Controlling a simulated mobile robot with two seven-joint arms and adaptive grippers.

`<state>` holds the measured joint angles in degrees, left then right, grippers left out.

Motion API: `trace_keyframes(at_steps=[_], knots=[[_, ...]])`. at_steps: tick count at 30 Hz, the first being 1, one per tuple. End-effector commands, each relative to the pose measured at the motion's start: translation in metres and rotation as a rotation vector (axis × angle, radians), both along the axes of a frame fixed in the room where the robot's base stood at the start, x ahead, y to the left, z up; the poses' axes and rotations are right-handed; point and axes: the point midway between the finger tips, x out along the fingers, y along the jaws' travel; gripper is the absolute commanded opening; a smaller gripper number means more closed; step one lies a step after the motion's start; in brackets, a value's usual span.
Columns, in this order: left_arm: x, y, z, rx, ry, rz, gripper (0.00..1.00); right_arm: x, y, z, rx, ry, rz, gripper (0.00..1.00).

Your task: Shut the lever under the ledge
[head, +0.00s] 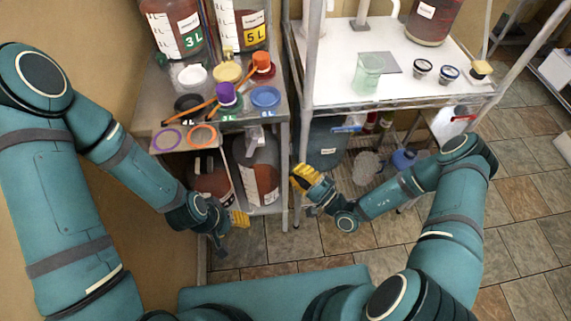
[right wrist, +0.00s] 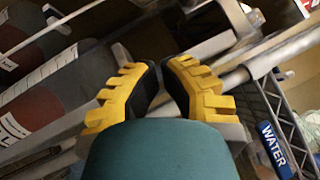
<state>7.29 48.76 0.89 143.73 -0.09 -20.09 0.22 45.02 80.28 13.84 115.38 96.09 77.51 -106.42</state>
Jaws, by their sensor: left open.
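A small pale tap-like piece (head: 256,135) shows just under the front edge of the left shelf's ledge (head: 225,121), above a dark brown bucket (head: 258,175). It may be the lever; its position is too small to read. My right gripper (head: 298,176), with yellow fingers, is to the right of that bucket, beside the shelf posts and apart from the pale piece. In the right wrist view its fingertips (right wrist: 162,66) are close together with a narrow gap and nothing clearly between them. My left gripper (head: 238,220) is open and low, in front of the left shelf.
The left shelf holds several coloured lids, including a blue lid (head: 265,97), and large containers. The white-topped right rack (head: 400,75) carries a glass beaker (head: 367,73) and small jars. A blue WATER tag (right wrist: 276,149) hangs on its wire shelf. Tiled floor (head: 400,235) is open in front.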

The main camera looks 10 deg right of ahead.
Motion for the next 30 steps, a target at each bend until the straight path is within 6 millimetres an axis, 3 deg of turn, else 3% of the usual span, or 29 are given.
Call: trace_keyframes(at_steps=[14,21,30], knots=[[0.003,0.000,-0.014,0.001,-0.006,0.001,0.50,0.063,0.061,0.022,0.001,-0.003,0.003,0.00],[0.003,0.001,-0.017,0.001,-0.008,0.002,0.50,0.060,0.089,0.032,0.001,0.000,0.004,0.00],[0.004,0.000,-0.017,0.001,-0.009,0.002,0.50,0.060,0.096,0.035,0.001,0.000,0.002,0.00]])
